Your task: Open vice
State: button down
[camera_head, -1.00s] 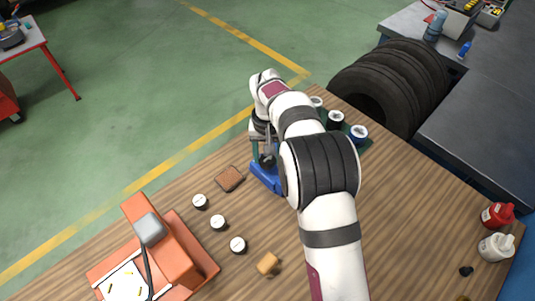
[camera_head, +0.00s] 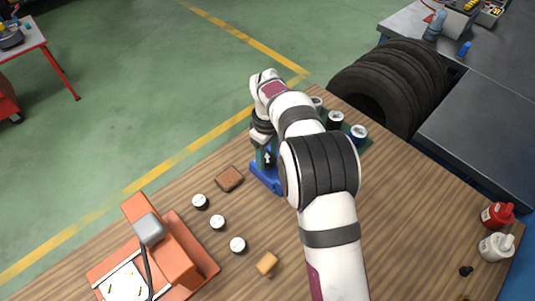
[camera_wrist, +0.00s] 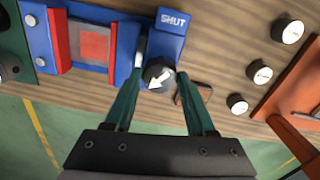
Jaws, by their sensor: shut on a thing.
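The blue vice (camera_wrist: 128,45) is bolted at the table edge, with a red-grey square piece (camera_wrist: 94,43) between its jaws in the wrist view. A block at its end reads "SHUT". A dark round knob (camera_wrist: 158,72) with a white arrow sits below that block; the arrow points down-left in the wrist view. My gripper (camera_wrist: 158,88) has its green fingers on either side of the knob and is shut on it. In the head view the vice (camera_head: 266,180) is partly hidden by my arm.
Several white-topped round pieces (camera_head: 218,222), a brown block (camera_head: 229,178) and a tan block (camera_head: 267,263) lie near the vice. An orange machine (camera_head: 165,250) stands at lower left. Bottles (camera_head: 497,215) stand at right. The table's right side is mostly clear.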

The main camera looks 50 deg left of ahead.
aim_at(268, 159)
jog(key=n, duration=0.3)
jog(key=shift+n, duration=2)
jog(key=shift+c, duration=1.1)
grip_release()
notch_tip(268, 159, up, 16)
